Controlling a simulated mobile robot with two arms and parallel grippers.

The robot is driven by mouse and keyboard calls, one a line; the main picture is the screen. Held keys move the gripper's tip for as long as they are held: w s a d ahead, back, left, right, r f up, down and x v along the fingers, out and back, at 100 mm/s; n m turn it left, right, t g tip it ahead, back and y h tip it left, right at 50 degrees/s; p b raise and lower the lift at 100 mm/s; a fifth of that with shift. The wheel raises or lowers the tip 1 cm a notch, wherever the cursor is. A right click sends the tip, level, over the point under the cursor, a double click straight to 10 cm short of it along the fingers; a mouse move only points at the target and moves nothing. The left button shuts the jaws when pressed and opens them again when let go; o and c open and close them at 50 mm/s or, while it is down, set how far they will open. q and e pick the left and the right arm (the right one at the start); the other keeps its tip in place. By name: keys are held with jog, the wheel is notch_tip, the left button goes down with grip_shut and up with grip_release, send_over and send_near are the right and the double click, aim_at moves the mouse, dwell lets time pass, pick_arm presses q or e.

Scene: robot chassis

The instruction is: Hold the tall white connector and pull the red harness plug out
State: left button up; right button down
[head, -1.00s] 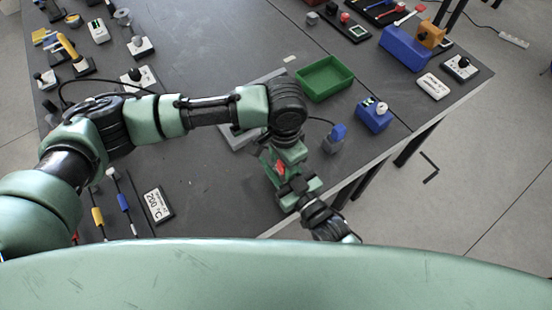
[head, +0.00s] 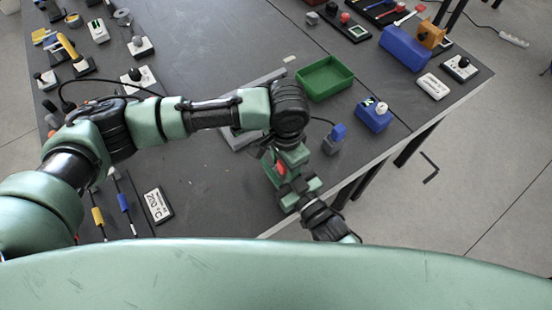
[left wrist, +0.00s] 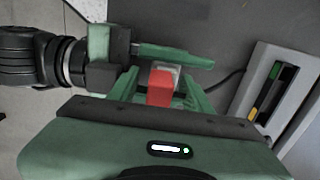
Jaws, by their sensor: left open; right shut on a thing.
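The red harness plug (left wrist: 160,89) shows in the middle of the left wrist view; in the head view only a small red patch (head: 282,169) shows between the grippers. A pale piece of the tall white connector (left wrist: 172,69) shows just behind the plug. My right gripper (left wrist: 172,56) comes in from the left in the wrist view, shut on the white connector. My left gripper (head: 283,174) is open, its green fingers on either side of the red plug. Whether they touch it, I cannot tell. Most of the connector is hidden by the grippers.
A grey panel (left wrist: 263,75) with coloured strips lies beside the grippers. A green bin (head: 325,78), a grey block with a blue top (head: 334,138) and a blue box (head: 373,117) stand to the right. The table's front edge is close to the grippers.

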pick_arm(q)
grip_shut()
jog(key=shift+s, duration=0.1)
jog(key=shift+s+d, duration=0.2)
jog(key=shift+d, duration=0.05)
dwell(1.1)
jog(key=o, duration=0.5)
grip_release()
jog(key=r, duration=0.6)
jog(key=shift+w+a+r, duration=0.1)
jog(key=shift+w+r, duration=0.1)
jog(key=shift+r, duration=0.15)
jog(key=shift+a+r, duration=0.1)
jog(key=shift+r, duration=0.6)
jog(key=shift+w, duration=0.1)
jog(key=shift+c, duration=0.2)
